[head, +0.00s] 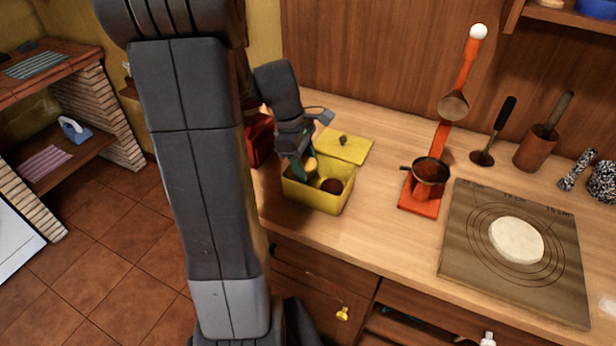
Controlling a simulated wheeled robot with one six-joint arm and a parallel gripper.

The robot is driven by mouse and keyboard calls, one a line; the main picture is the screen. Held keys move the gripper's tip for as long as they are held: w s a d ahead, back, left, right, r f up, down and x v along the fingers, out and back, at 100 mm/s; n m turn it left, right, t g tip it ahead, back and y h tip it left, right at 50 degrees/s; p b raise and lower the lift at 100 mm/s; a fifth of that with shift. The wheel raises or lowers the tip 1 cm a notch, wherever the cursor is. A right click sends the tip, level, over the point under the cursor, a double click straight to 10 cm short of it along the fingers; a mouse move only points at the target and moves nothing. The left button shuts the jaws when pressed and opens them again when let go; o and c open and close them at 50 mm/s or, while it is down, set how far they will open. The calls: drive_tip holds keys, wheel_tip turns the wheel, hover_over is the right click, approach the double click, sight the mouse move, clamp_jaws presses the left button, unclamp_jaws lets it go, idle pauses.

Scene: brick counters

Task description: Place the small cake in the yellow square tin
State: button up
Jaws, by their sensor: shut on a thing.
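The yellow square tin (318,200) stands open on the wooden counter, right of my arm. My gripper (304,167) points down into the tin's left part, with its teal fingers partly below the rim. It is shut on a small golden-yellow cake (310,164), which shows beside the fingers and is partly hidden by them. A dark brown round thing (332,186) lies inside the tin on the right. I cannot tell whether the held cake touches the tin's floor.
The yellow lid (346,151) with a dark knob lies behind the tin. A red thing (259,140) stands close at the left. An orange stand (420,200) with a strainer is to the right, then a board with dough (516,241). Bare counter lies before the stand.

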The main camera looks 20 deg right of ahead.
drive_tip(key=shift+f, duration=2.25)
drive_tip(key=shift+f, duration=0.2)
drive_tip(key=o, duration=0.7)
drive_tip(key=v, duration=1.2)
drive_tip(key=shift+r, duration=0.25)
drive_tip(key=shift+d, duration=0.1)
